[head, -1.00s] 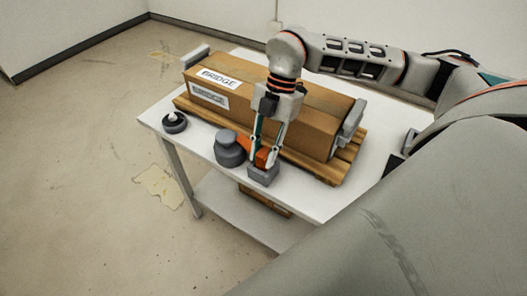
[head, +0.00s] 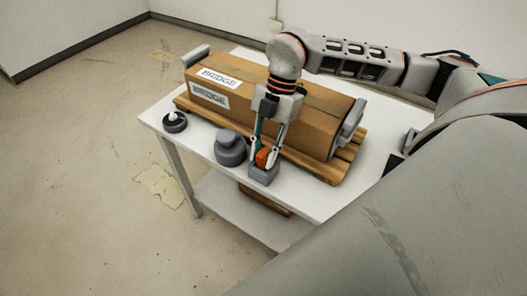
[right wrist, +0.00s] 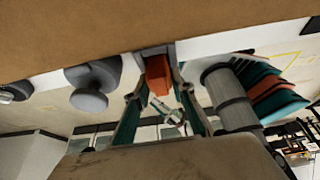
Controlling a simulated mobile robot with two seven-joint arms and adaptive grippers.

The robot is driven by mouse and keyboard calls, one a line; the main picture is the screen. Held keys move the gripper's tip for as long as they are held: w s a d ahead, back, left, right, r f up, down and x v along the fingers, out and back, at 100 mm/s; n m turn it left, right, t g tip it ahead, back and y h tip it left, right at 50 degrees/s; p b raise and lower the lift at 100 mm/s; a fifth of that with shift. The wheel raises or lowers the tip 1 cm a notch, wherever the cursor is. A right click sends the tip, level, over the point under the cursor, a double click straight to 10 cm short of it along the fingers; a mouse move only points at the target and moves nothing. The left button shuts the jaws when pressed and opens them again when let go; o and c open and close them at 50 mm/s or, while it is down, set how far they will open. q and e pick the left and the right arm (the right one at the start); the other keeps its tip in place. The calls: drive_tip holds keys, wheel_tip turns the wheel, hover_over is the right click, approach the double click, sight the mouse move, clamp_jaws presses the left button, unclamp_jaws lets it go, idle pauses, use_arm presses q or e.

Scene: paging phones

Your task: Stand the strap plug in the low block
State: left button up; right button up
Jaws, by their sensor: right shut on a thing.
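The orange strap plug (head: 263,157) is between the fingers of my right gripper (head: 265,158), which is shut on it. The low block (head: 264,174) is a small grey block at the table's front edge, directly below the plug. In the right wrist view the orange plug (right wrist: 157,76) shows between the two fingers, with part of the grey block (right wrist: 157,48) beyond it. The plug's lower end meets the block's top in the picture; how deep it sits is hidden. My left gripper is not in view.
A grey knobbed weight (head: 230,150) stands just left of the block. A small dark round piece with a white top (head: 175,122) is at the table's left end. A long cardboard box (head: 255,92) on a wooden pallet (head: 327,171) fills the table behind. The white table (head: 309,202) is clear at the front right.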

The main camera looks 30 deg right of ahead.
sight(264, 153)
drive_tip(key=shift+f, duration=0.4)
drive_tip(key=o, duration=0.8)
drive_tip(key=shift+o, duration=0.2)
drive_tip(key=shift+r, duration=0.1)
drive_tip(key=shift+p+v, duration=1.35)
drive_tip(key=shift+v, duration=0.8)
drive_tip(key=s+p+v, duration=0.1)
drive_tip(key=p+v, duration=0.3)
drive_tip(key=v, duration=0.2)
drive_tip(key=shift+w+d+r+p, duration=0.15)
drive_tip(key=shift+w+r+p, duration=0.15)
drive_tip(key=shift+w, duration=0.25)
